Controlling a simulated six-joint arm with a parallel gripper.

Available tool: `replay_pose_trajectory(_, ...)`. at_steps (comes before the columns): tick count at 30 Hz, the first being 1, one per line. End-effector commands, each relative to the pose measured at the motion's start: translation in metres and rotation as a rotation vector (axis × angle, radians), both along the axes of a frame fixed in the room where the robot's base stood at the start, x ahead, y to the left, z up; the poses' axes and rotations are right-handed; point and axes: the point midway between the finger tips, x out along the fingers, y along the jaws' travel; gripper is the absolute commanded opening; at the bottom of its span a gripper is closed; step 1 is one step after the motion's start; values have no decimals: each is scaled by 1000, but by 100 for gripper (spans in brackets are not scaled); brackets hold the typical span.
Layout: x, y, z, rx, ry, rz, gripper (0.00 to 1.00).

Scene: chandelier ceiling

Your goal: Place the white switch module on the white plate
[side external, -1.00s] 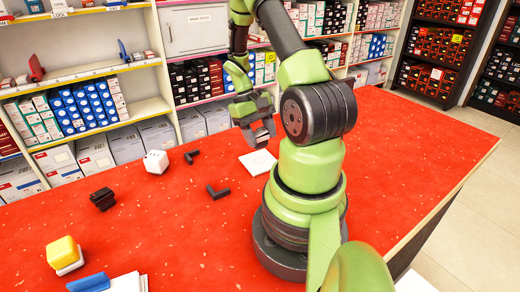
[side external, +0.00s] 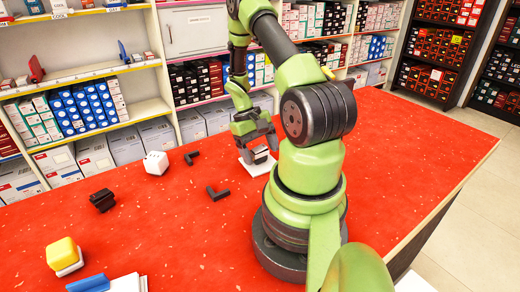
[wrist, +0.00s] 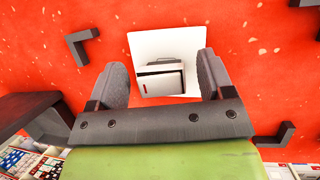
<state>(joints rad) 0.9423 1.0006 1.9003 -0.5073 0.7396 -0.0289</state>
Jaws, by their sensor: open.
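The white switch module (wrist: 161,80), with a grey edge and a small red mark, is over the white plate (wrist: 146,42) in the wrist view, inside its outline. In the side external view the module (side external: 260,154) appears to rest on the plate (side external: 252,169). My gripper (wrist: 162,66) is open, with one finger on each side of the module and visible gaps between. It also shows low over the plate in the side external view (side external: 257,146).
Two dark L-shaped brackets (side external: 192,157) (side external: 217,193) lie left of the plate. A white block (side external: 156,162), a black part (side external: 102,200) and a yellow-topped block (side external: 64,254) stand farther left. Stocked shelves (side external: 90,75) line the back. Red table is clear between these.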

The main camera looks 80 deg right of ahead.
Motion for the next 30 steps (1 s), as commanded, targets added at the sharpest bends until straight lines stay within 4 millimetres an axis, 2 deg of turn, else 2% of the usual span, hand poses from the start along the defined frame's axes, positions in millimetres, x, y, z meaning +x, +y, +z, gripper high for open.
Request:
replay_pose_trajectory(4, 0, 0, 3, -1, -1, 0, 75)
replay_pose_trajectory(7, 5, -3, 13, -5, -3, 2, 75)
replay_pose_trajectory(18, 33, -17, 85, -6, -5, 0, 75)
replay_pose_trajectory(24, 41, -21, 107, -3, -1, 1, 75)
replay_pose_trajectory(28, 50, -16, 121, -17, -24, 15, 75)
replay_pose_trajectory(30, 59, -6, 136, -44, -63, 37, 75)
